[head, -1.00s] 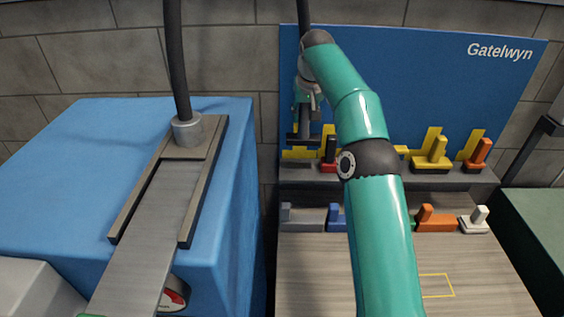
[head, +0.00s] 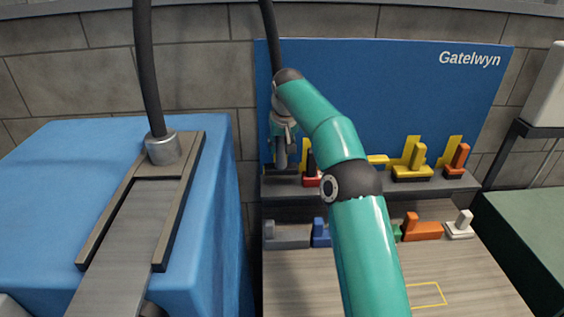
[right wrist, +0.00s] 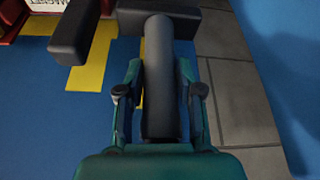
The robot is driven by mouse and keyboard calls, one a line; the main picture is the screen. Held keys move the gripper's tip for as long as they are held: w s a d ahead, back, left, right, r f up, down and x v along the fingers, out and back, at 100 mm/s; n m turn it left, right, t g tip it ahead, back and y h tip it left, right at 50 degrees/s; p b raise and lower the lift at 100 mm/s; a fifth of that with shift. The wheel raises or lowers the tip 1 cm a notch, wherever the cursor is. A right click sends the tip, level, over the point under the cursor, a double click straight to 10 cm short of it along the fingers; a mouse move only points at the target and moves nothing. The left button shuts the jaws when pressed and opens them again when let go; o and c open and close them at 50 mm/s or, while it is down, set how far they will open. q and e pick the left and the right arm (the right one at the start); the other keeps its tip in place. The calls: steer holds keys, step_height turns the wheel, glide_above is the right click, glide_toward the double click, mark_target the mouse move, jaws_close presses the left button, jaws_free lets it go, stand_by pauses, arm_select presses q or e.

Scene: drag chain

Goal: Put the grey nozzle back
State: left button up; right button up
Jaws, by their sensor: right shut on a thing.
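My right gripper (head: 282,143) is shut on the grey nozzle (head: 281,158), at the left end of the dark shelf (head: 440,185) below the blue board. The nozzle hangs upright, foot down, close to the shelf; I cannot tell whether it touches. In the right wrist view the fingers (right wrist: 160,95) grip both sides of the grey tube (right wrist: 160,75), with its wide dark foot (right wrist: 190,20) beyond. My left gripper is not in view.
Below are grey (head: 287,237), blue (head: 320,234), orange (head: 424,230) and white (head: 460,226) blocks. A blue-covered table (head: 60,190) is left.

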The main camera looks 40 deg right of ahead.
mark_target(281, 158)
step_height(281, 158, down, 3)
steer(key=shift+s+r+b, duration=0.15)
steer(key=shift+b, duration=0.25)
steer(key=shift+f+p, duration=0.2)
steer(key=shift+p, duration=0.1)
steer(key=shift+f, duration=0.3)
steer(key=shift+f, duration=0.15)
steer(key=shift+f, duration=0.3)
steer(key=o, duration=1.1)
steer(key=shift+r, duration=0.1)
